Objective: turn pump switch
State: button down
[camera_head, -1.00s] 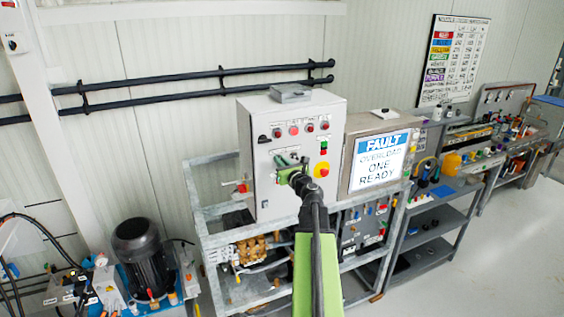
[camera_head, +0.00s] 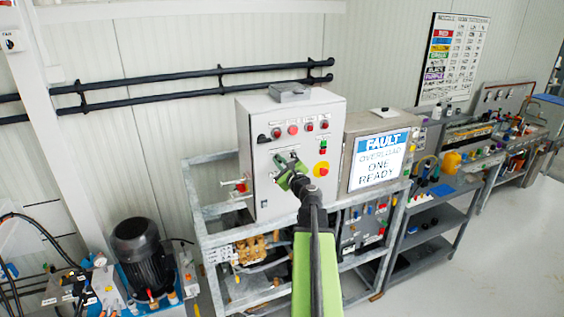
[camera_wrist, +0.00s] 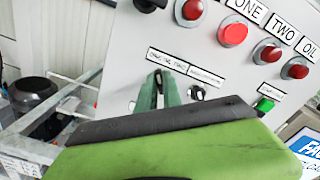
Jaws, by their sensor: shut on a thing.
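The grey control box (camera_head: 300,125) stands on a metal frame, with lamps, buttons and labels on its front. My green gripper (camera_head: 286,167) is at the middle of that front, below the row of red lamps. In the wrist view its two fingers (camera_wrist: 166,90) are close together under a white label, shut on a small dark switch (camera_wrist: 160,82) that is mostly hidden between them. A second black switch (camera_wrist: 197,92) sits free just to the right of the fingers.
A red and yellow stop button (camera_head: 321,169) is to the right. A fault sign (camera_head: 379,160) stands beside the box. A black motor (camera_head: 136,245) is at the lower left.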

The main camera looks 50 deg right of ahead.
jog(key=shift+f+n, duration=0.1)
jog(key=shift+n, duration=0.7)
jog(key=c, duration=1.5)
grip_release()
jog(key=shift+s, duration=0.1)
